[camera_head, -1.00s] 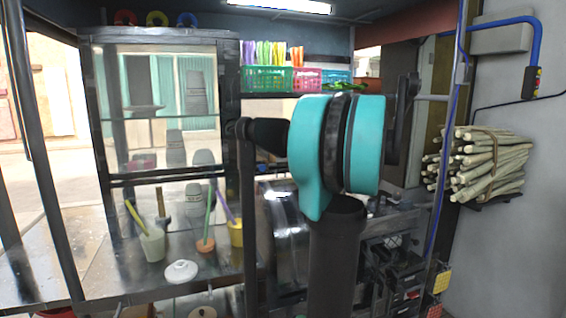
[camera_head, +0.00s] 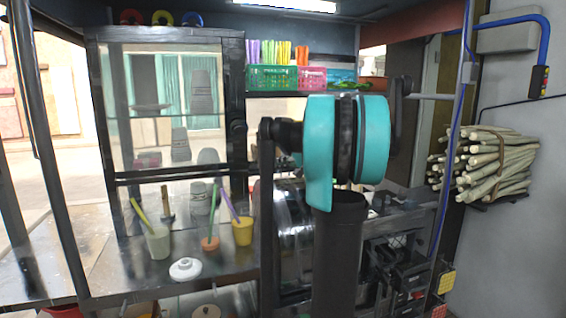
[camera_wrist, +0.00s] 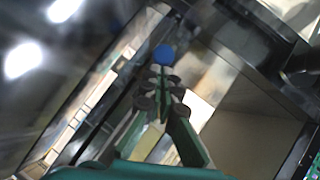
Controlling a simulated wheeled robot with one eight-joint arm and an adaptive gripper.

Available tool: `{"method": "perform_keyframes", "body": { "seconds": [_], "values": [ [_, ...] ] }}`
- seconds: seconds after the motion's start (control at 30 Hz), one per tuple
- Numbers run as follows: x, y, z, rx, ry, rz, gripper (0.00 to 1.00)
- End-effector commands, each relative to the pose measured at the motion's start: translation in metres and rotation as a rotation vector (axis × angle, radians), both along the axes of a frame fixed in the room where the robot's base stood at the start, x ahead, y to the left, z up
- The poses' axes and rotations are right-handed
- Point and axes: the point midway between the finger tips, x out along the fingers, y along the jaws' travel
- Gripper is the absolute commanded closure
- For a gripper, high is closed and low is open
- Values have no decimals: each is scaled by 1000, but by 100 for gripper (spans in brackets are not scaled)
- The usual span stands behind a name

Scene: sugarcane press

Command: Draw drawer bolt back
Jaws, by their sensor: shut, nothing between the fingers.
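In the wrist view, a round blue knob (camera_wrist: 164,54) shows just beyond my fingertips. It may be the bolt's handle, but the bolt's rod and the drawer cannot be made out. My gripper (camera_wrist: 163,76) is shut with nothing between its fingers, and its tips point at the knob. I cannot tell whether the tips touch it. In the head view my own arm covers the middle, and neither the gripper nor the knob shows there.
A dark metal frame and an open box-like space (camera_wrist: 245,135) lie right of the fingers in the wrist view. The head view shows a counter with a pale cup (camera_head: 157,242), a yellow cup (camera_head: 242,232) and a white lid (camera_head: 185,269). Cane bundles (camera_head: 495,165) hang at right.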

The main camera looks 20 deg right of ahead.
Motion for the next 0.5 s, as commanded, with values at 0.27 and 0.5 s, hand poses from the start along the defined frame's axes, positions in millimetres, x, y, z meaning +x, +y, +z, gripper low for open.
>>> {"method": "perform_keyframes", "body": {
  "seconds": [0.27,0.5],
  "values": [
    [0,0,0,0,0,0,100],
    [0,25,0,-1,1,3,100]
  ]
}}
